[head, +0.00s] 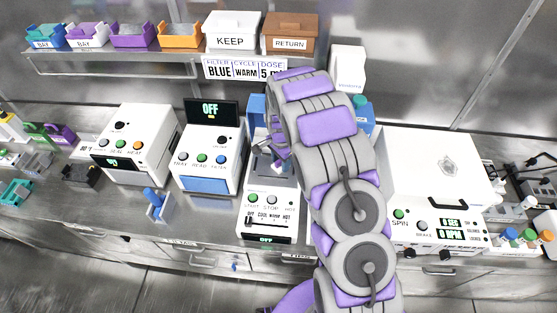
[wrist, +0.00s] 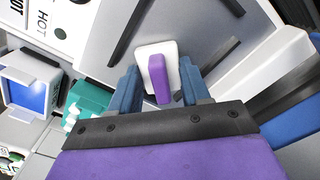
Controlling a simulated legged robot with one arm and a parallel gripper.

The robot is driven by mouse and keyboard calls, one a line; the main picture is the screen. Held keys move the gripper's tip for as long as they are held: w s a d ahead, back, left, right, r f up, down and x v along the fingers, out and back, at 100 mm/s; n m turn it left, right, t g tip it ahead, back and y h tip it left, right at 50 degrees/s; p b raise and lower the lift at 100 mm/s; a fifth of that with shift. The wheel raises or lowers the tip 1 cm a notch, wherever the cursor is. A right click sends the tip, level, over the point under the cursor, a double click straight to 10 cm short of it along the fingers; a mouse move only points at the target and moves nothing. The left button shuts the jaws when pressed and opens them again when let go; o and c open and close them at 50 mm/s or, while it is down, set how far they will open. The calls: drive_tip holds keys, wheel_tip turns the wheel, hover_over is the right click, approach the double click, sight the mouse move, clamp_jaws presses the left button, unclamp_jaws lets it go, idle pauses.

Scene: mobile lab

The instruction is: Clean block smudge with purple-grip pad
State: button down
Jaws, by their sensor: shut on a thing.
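A white pad with a purple grip (wrist: 158,78) shows in the wrist view. My gripper (wrist: 160,86) has its blue fingers on either side of the purple grip, shut on it. The pad is over or against a light grey surface (wrist: 195,22) with dark strips; I cannot tell whether it touches. In the head view my arm reaches over the white block unit (head: 268,205) with START and STOP buttons and a COOL/WARM/HOT scale. My arm hides much of the unit's top and the gripper's fingertips. I cannot make out a smudge clearly.
A white instrument with an OFF screen (head: 208,160) stands left of the block unit, and a white SPIN machine (head: 432,175) stands right. A blue-handled item (head: 155,203) sits near the bench front. A shelf (head: 120,67) above holds trays and KEEP and RETURN bins.

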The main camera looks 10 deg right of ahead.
drive_tip(key=shift+a, duration=0.3)
drive_tip(key=shift+a+r, duration=0.1)
drive_tip(key=shift+r, duration=0.15)
drive_tip(key=shift+w+d+r+p, duration=0.1)
drive_tip(key=shift+d+r+p, duration=0.2)
drive_tip(key=shift+r, duration=0.65)
drive_tip(key=shift+d+r+p, duration=0.15)
drive_tip(key=shift+r+p, duration=0.1)
drive_tip(key=shift+r, duration=0.65)
drive_tip(key=shift+a+r, duration=0.1)
drive_tip(key=shift+r, duration=0.6)
drive_tip(key=shift+a+r, duration=0.2)
drive_tip(key=shift+d+r+p, duration=0.15)
drive_tip(key=shift+r+p, duration=0.3)
drive_tip(key=shift+r, duration=1.1)
